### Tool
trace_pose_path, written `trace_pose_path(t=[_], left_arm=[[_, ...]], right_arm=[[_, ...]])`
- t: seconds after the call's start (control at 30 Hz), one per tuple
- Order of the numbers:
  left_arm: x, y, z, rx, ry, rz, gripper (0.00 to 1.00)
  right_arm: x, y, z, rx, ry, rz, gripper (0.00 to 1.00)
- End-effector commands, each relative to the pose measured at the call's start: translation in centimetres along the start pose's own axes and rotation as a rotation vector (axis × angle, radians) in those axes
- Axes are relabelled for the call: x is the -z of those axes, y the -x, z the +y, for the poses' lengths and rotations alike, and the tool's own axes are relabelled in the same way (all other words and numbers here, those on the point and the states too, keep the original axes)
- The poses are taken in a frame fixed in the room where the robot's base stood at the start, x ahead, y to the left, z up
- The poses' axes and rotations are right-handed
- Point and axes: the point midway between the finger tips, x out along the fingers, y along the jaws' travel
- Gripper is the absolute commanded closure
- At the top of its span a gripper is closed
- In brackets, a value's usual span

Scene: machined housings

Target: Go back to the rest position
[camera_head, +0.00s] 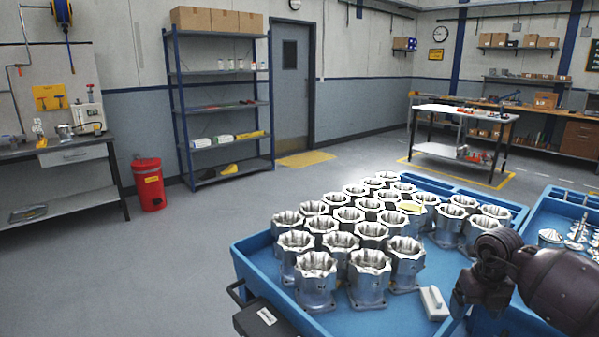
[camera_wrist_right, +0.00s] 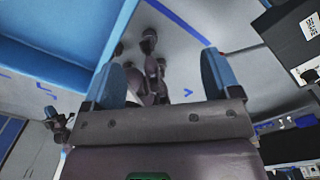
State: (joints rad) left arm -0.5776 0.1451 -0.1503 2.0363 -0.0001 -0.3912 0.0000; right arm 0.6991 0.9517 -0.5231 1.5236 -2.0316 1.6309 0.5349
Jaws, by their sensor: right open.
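My right arm comes in from the right edge of the head view, over the right side of a blue tray of housings. My right gripper (camera_wrist_right: 165,72) shows best in the right wrist view, with its two blue fingers spread apart and no object held between them. In the head view its fingers are hard to make out beside the dark wrist. My left gripper is not seen in the head view. Dark jointed parts of my own body show beyond the fingers in the wrist view.
Rows of silver machined housings (camera_head: 315,280) stand in the blue tray (camera_head: 257,262). A small pale block (camera_head: 434,302) lies close to my right wrist. A second blue tray (camera_head: 538,222) with small metal parts is at the right. Open floor (camera_head: 170,260) lies left.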

Motion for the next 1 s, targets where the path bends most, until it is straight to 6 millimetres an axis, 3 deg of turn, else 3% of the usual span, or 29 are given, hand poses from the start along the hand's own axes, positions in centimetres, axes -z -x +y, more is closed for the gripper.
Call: trace_pose_path(t=[0.03, 0.3, 0.6, 0.77, 1.0], left_arm=[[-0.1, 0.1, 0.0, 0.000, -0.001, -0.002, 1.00], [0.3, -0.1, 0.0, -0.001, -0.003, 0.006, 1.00], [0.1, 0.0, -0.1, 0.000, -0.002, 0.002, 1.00], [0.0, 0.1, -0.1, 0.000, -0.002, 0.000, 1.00], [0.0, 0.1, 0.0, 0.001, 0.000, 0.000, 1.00]], right_arm=[[1.0, -1.4, 0.7, -0.063, 0.011, 0.009, 0.17], [4.9, -4.9, 4.2, -0.416, 0.009, -0.009, 0.17], [10.4, -6.2, 7.5, -0.955, -0.225, -0.109, 0.17], [12.4, -5.8, 6.5, -1.179, -0.484, -0.201, 0.17], [15.5, -6.7, 1.4, -1.323, -1.001, -0.344, 0.17]])
